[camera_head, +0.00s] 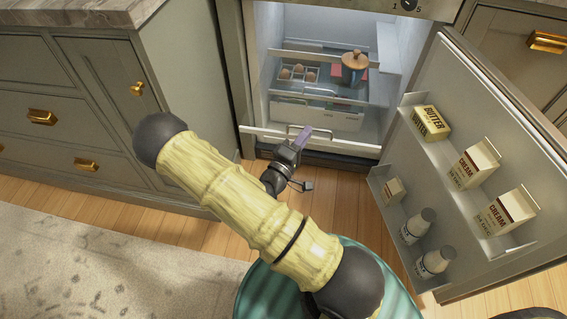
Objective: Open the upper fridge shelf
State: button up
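The fridge (232,60) stands open, with its door (490,110) swung out to the right. Lowest is a pale front panel (345,146) with a small dark handle (297,127). My gripper (304,137) is in front of this lowest panel, just below its handle, with a purplish finger pointing up. Contact with the handle cannot be made out. The finger gap is too small to judge.
The door racks hold a butter box (430,121), cream cartons (474,165) and small bottles (417,226). Grey-green cabinets with brass handles (41,116) flank the fridge. A rug (90,265) covers the left floor. Bare wood floor (350,206) lies before the fridge.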

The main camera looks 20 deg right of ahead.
jog(key=p+v, duration=0.2)
jog(key=v, duration=1)
jog(key=shift+s, duration=0.25)
jog(key=shift+f, duration=0.1)
jog(key=w+a+f+m+g+y+p, duration=0.2)
jog(key=w+m+g+y, duration=0.25)
jog(key=y, duration=0.35)
jog(key=w+a+r+m+g+y, duration=0.1)
jog(key=a+r+m+g+y, duration=0.1)
jog(key=a+r+y, duration=0.35)
jog(key=s+d+r+g+y+p, duration=0.1)
jog(key=s+d+r, duration=0.2)
jog(key=s+r, duration=0.3)
jog(key=s+d+r+g+y+p, duration=0.1)
jog(key=s+d+r+y, duration=0.1)
jog(key=s+d+r, duration=0.45)
jog(key=w+a+r+p, duration=0.1)
jog(key=r+p, duration=1.8)
jog(key=w+a+r+p, duration=0.1)
jog(key=a+r+p, duration=0.1)
jog(key=r+p, duration=1.6)
notch_tip(320, 180, up, 2)
jog(key=shift+r+p, duration=0.2)
jog(key=shift+p, duration=0.2)
